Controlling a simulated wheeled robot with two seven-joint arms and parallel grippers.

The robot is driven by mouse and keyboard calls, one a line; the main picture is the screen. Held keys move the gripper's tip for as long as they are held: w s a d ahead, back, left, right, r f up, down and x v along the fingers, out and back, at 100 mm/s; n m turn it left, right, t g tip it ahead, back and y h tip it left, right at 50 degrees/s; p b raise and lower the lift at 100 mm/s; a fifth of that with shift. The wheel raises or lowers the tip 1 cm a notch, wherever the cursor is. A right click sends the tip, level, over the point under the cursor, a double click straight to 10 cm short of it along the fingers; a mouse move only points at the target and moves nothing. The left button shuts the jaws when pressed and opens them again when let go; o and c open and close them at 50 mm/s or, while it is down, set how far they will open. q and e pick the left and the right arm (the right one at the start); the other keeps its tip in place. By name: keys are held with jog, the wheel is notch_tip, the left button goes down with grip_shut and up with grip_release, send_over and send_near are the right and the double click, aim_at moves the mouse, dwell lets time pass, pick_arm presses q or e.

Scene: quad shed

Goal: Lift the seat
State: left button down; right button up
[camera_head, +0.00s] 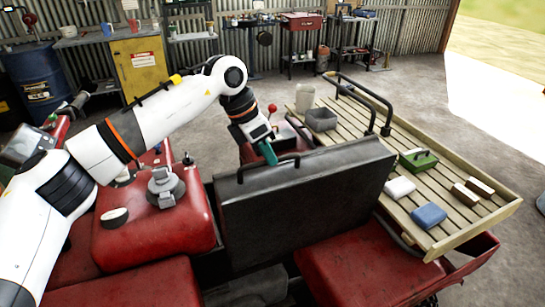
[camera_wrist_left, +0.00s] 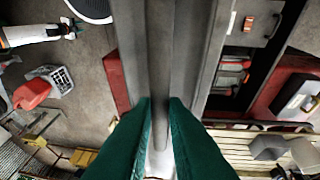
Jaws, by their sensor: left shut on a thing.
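The black seat (camera_head: 305,200) stands tipped up, close to upright, in the middle of the red quad in the head view. A dark bar handle (camera_head: 282,158) runs along its top edge. My left gripper (camera_head: 268,155) reaches down to this handle, with its green fingers at the bar. In the left wrist view, the green fingers of my left gripper (camera_wrist_left: 160,118) close on both sides of a long grey bar (camera_wrist_left: 160,50), which looks like the handle. The exact contact is partly hidden by the fingers.
A slatted wooden rack (camera_head: 350,130) on the right carries a green box (camera_head: 418,160), a blue block (camera_head: 429,215), a white block (camera_head: 399,188) and grey containers. A yellow cabinet (camera_head: 143,70) and workbenches line the back wall.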

pick_arm(q)
jog(key=w, duration=0.1)
jog(key=w+a, duration=0.1)
jog(key=w, duration=0.2)
jog(key=shift+a+r+p, duration=0.3)
jog(key=shift+r, duration=0.1)
jog(key=c, duration=1.5)
grip_release()
jog(key=shift+o, duration=0.2)
jog(key=b+v, duration=0.3)
jog(key=v, duration=0.8)
jog(key=shift+a+r, duration=0.2)
jog(key=shift+r, duration=0.2)
